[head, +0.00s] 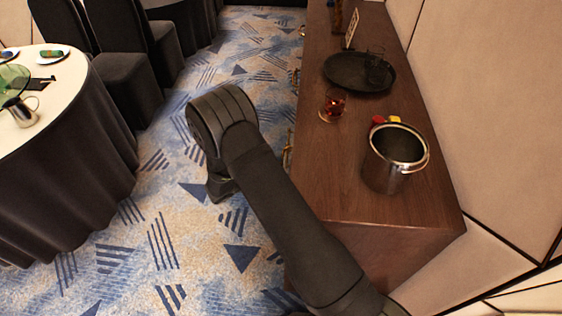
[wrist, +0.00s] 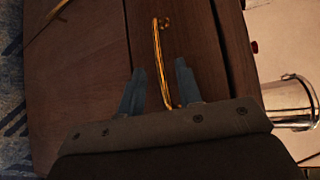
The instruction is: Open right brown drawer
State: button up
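The brown wooden drawer front (wrist: 100,85) fills much of the wrist view and looks flush with the cabinet. A gold bar handle (wrist: 157,45) is fixed on it. My gripper (wrist: 160,66) is open, with its two blue-grey fingers apart on either side of the handle's near part; I cannot tell whether either finger touches it. In the head view, the brown sideboard (head: 345,165) stands at the right, with a gold handle (head: 288,150) on its left face. There my arm lies in front of it and the gripper's fingers are hidden.
On the sideboard top stand a metal bucket (head: 385,172), a glass of amber drink (head: 333,105) and a black round tray (head: 350,72). A round table (head: 60,95) with a dark cloth and dark chairs (head: 125,90) stand left. Carpet (head: 160,220) between is clear.

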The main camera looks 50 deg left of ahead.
jog(key=shift+x, duration=2.05)
grip_shut()
